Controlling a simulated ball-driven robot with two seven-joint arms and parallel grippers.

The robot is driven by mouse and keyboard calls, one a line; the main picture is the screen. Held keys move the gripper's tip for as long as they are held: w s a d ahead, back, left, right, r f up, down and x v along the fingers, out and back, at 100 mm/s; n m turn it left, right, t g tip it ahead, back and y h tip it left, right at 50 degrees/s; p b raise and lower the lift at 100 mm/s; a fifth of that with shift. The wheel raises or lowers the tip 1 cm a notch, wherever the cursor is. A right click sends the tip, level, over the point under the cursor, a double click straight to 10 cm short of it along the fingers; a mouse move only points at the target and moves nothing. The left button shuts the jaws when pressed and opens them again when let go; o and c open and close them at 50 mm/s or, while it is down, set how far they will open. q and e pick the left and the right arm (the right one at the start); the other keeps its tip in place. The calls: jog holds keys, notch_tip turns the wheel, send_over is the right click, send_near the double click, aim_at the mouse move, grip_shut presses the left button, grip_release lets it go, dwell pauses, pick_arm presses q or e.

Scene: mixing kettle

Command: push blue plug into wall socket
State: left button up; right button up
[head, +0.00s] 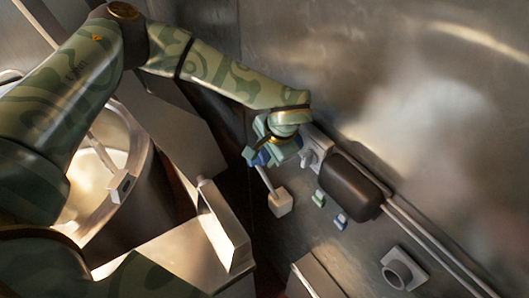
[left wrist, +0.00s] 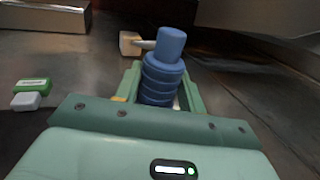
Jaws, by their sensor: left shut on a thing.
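My left gripper (head: 270,150) is close to the metal wall, left of the black box. It is shut on the blue plug, a ribbed blue cylinder that shows between the jaws in the left wrist view (left wrist: 163,75). In the head view only small blue parts show beside the fingers. A grey fitting on a square plate (head: 398,272), which looks like a wall socket, is at lower right, apart from the plug. A similar light grey fitting (head: 316,148) sits just right of my gripper. I cannot tell whether the plug touches it. My right gripper is not in view.
A black box (head: 349,187) with pipes (head: 430,240) is on the wall. A pale cube with a rod (head: 280,203) is below my gripper; small green (head: 319,198) and blue (head: 341,221) blocks are nearby. A metal kettle (head: 140,150) and an open metal frame (head: 224,228) stand left.

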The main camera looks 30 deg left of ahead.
pick_arm(q)
jog(key=shift+w+d, duration=0.4)
jog(key=shift+w, duration=0.25)
jog(key=shift+w+d, duration=0.1)
jog(key=shift+w, duration=0.05)
jog(key=shift+w+d+r, duration=0.1)
jog(key=shift+w, duration=0.05)
dwell(0.4)
jog(key=shift+w, duration=0.15)
jog(key=o, duration=1)
jog(key=shift+o, duration=0.4)
jog(key=shift+w+d, duration=0.1)
jog(key=shift+d, duration=0.05)
jog(key=o, duration=0.5)
